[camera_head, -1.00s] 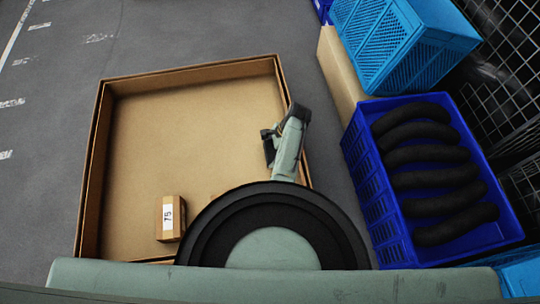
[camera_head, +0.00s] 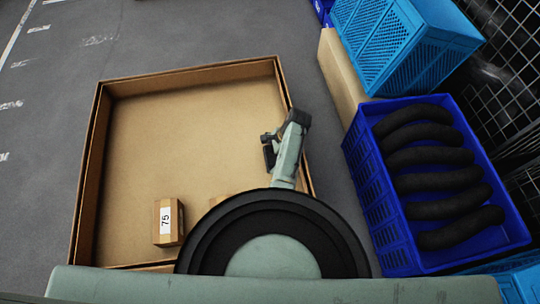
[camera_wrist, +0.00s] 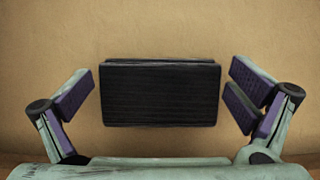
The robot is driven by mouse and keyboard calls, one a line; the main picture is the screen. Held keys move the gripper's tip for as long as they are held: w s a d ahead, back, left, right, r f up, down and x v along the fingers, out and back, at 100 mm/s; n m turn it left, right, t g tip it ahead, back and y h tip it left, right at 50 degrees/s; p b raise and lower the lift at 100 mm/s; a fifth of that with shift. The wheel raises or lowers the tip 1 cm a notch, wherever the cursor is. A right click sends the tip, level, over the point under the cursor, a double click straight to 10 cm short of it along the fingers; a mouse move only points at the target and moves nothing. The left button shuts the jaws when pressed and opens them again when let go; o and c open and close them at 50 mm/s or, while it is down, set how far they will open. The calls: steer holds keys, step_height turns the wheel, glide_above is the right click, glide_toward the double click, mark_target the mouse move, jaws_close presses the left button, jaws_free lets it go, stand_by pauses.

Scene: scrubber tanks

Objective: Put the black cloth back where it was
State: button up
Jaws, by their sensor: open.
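The black cloth (camera_wrist: 160,95) shows in the wrist view as a dark, flat-topped rectangle against a tan cardboard surface. My gripper (camera_wrist: 163,85) is open, with one finger to the left of the cloth and a finger to the right. Gaps show between the cloth and the fingers, so it is not gripped. In the head view my arm reaches over the right side of a large open cardboard box (camera_head: 140,165). I cannot make out the cloth there; my arm may hide it.
A small carton marked 75 (camera_head: 168,222) stands in the box's near left part. To the right, a dark blue crate (camera_head: 380,215) holds several black curved pieces (camera_head: 430,155). A light blue crate (camera_head: 400,40) stands behind it. Grey floor (camera_head: 50,150) lies free at left.

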steer(key=p+v, duration=0.2)
steer(key=v, duration=1)
steer(key=shift+r, duration=0.2)
steer(key=shift+w+a, duration=0.15)
